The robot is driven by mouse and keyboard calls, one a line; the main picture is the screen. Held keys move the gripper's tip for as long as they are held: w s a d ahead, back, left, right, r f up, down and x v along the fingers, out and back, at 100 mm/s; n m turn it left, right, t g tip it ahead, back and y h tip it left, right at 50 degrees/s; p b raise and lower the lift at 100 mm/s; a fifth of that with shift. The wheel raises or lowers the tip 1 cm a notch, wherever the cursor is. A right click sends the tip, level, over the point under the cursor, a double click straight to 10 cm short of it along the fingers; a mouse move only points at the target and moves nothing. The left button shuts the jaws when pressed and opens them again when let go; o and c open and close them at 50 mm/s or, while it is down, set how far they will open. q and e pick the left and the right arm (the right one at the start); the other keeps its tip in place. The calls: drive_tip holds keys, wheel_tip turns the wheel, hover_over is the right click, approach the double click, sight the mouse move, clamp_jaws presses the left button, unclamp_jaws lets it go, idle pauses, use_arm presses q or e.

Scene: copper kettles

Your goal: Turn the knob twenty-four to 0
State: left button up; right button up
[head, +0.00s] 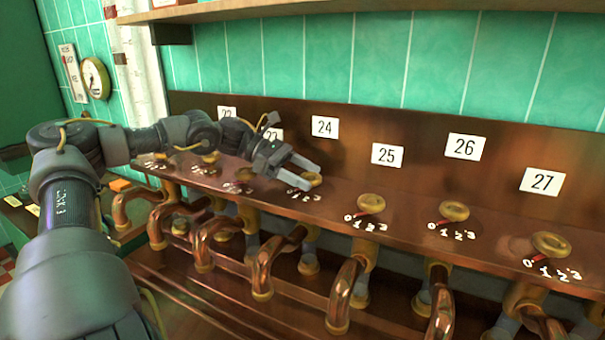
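The label 24 (324,127) is on the copper back panel. Below it, the brass knob twenty-four (315,180) sits on the sloped copper ledge. My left gripper (314,178) reaches it from the left, with its two grey fingers spread apart. The knob shows at the fingertips, partly covered by them; whether they touch it I cannot tell. My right gripper is not in view.
Knob 25 (371,203), knob 26 (454,210) and knob 27 (550,244) stand to the right, with red pointers and printed numbers. More knobs are left, partly behind my arm. Copper pipes (350,285) run below the ledge. A shelf (400,7) crosses the top.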

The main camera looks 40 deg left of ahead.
use_arm(q)
drive_tip(key=shift+a, duration=0.15)
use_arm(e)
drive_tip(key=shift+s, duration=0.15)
use_arm(q)
drive_tip(key=shift+s+a+r, duration=0.1)
drive_tip(key=shift+a+r, duration=0.05)
drive_tip(key=shift+a, duration=0.1)
drive_tip(key=b+v, duration=0.2)
drive_tip(key=v, duration=0.7)
drive_tip(key=shift+s, duration=0.1)
drive_tip(key=shift+s+a+r, duration=0.2)
drive_tip(key=shift+a, duration=0.15)
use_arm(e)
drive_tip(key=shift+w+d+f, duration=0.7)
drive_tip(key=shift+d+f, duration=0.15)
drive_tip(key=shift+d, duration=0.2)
